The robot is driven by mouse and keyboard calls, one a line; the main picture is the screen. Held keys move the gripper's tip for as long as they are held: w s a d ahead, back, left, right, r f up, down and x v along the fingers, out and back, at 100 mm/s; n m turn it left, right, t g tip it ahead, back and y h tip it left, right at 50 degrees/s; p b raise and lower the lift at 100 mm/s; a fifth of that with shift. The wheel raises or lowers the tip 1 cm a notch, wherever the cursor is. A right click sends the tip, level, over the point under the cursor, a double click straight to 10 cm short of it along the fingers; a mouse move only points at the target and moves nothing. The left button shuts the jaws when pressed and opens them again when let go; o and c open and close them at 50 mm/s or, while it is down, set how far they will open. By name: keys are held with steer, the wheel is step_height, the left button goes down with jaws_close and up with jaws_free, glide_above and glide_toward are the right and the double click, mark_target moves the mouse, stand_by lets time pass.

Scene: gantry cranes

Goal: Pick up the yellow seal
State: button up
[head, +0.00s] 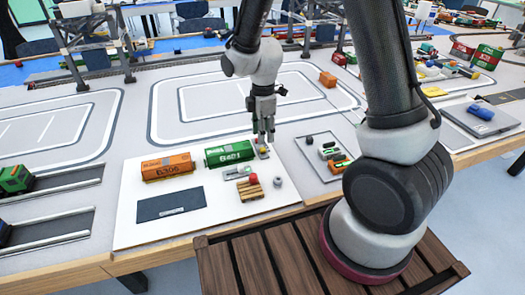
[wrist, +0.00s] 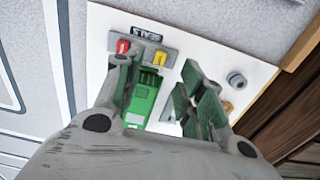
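The yellow seal (wrist: 160,57) sits on a small grey holder by a dark "SEALS" label (wrist: 147,34), with a red seal (wrist: 123,46) beside it. In the head view the yellow seal (head: 263,152) is a small spot near the white board's right side, partly hidden under my gripper (head: 265,139). My gripper also shows in the wrist view (wrist: 158,75), fingers apart and empty. The yellow seal appears just beyond the gap between the tips. The exact height above it is unclear.
A green container (head: 230,152) stands left of the seal, and an orange container (head: 167,166) farther left. A pallet (head: 250,190) with a red item and a grey knob (head: 278,182) lie nearer. A grey tray (head: 312,168) with small items is right of the board.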

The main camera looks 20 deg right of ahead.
mark_target(264, 149)
step_height(264, 149, down, 6)
steer(key=shift+d+r, duration=0.1)
steer(key=shift+c, duration=0.3)
steer(key=c, duration=0.7)
